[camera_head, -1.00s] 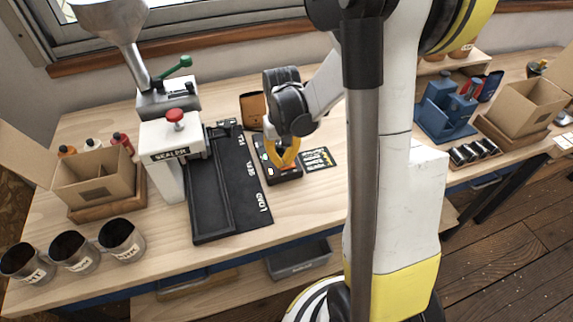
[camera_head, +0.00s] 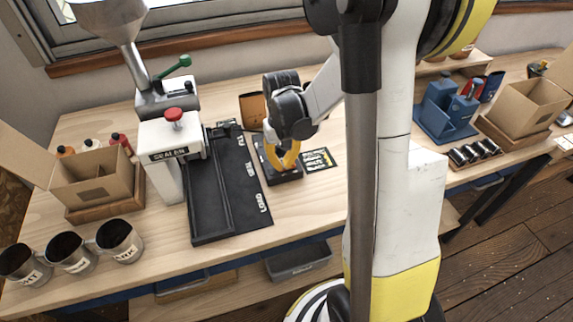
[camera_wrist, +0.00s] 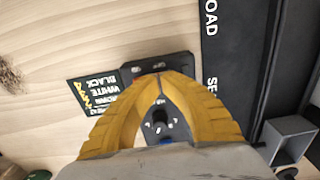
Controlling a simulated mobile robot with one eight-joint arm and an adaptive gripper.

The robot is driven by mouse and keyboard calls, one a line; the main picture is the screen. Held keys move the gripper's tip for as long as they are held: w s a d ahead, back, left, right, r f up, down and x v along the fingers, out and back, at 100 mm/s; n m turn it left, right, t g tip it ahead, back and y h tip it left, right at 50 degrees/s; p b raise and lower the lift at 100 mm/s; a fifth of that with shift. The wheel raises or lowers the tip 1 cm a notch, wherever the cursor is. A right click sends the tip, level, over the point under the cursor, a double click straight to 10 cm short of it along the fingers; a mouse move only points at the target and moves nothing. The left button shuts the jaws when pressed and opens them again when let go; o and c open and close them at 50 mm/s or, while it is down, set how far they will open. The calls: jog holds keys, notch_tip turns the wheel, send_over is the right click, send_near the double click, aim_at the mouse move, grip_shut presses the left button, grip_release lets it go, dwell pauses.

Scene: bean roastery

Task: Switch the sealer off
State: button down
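The sealer (camera_head: 162,137) is a white press with a red knob (camera_head: 174,114) on top, standing at the left of the workbench. A small black control box (camera_head: 287,178) sits on the bench to the right of the sealer's black bed. In the wrist view the box (camera_wrist: 178,66) lies under my fingers, and a dark round part (camera_wrist: 160,118) with small markings shows between them. My gripper (camera_head: 287,163) points down over the box with its yellow fingers. Their tips meet in the wrist view (camera_wrist: 159,75), with nothing visible pinched. Contact with the box is unclear.
A black card with printed words (camera_head: 319,160) lies right of the box. The black bed (camera_head: 240,205) marked SEAL and LOAD lies to its left. A cardboard box (camera_head: 95,180) and several metal cups (camera_head: 120,240) stand at the left. Bare wood lies in front of the box.

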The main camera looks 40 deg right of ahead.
jog(key=shift+r+p, duration=2.45)
jog(key=shift+r, duration=1.05)
